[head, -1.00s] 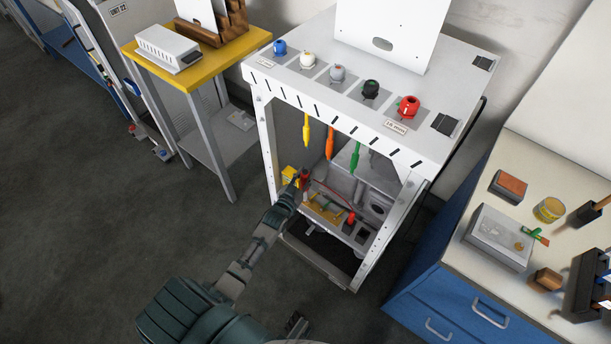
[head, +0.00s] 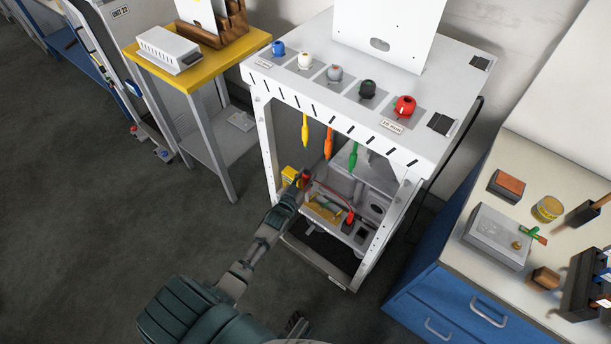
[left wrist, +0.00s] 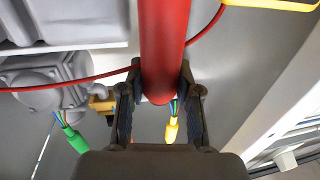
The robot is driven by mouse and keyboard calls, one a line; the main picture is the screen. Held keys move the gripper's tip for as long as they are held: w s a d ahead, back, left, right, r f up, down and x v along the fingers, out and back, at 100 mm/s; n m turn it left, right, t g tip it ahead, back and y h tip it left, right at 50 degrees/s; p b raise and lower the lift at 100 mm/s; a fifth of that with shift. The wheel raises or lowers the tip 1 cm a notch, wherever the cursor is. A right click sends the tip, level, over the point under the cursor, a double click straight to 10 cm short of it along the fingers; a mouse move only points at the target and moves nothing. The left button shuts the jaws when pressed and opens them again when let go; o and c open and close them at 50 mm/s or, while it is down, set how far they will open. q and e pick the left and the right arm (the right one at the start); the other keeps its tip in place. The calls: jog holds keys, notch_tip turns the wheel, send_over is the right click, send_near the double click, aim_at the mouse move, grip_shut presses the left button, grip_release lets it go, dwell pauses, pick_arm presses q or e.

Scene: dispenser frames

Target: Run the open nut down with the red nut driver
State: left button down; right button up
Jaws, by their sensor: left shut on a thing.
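My left gripper (head: 303,184) reaches into the open front of the white dispenser frame (head: 264,140), near its left post. It is shut on the red nut driver (head: 305,175). In the left wrist view the driver (left wrist: 165,45) is a thick red cylinder between the two dark fingers (left wrist: 160,95). A red cord (left wrist: 70,82) runs behind it. The driver's working end and the open nut cannot be made out. A small dark part at the bottom edge of the head view may be my right gripper, but its state is unclear.
Yellow (head: 305,132), orange (head: 328,143) and green (head: 353,157) pieces hang in the opening above the gripper. Coloured knobs, including a red one (head: 404,107), stand on top. A yellow table (head: 205,72) is at left and a blue bench (head: 450,290) at right. Floor at left is clear.

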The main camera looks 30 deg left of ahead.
pick_arm(q)
jog(key=shift+d, duration=0.1)
jog(key=shift+a+f, duration=0.25)
jog(key=shift+f, duration=0.05)
jog(key=shift+s+d+f, duration=0.1)
jog(key=shift+d, duration=0.1)
dwell(0.4)
jog(key=shift+s+f, duration=0.1)
jog(key=shift+f, duration=0.1)
dwell(0.9)
dwell(0.5)
jog(key=shift+r, duration=0.1)
dwell(0.6)
dwell(1.4)
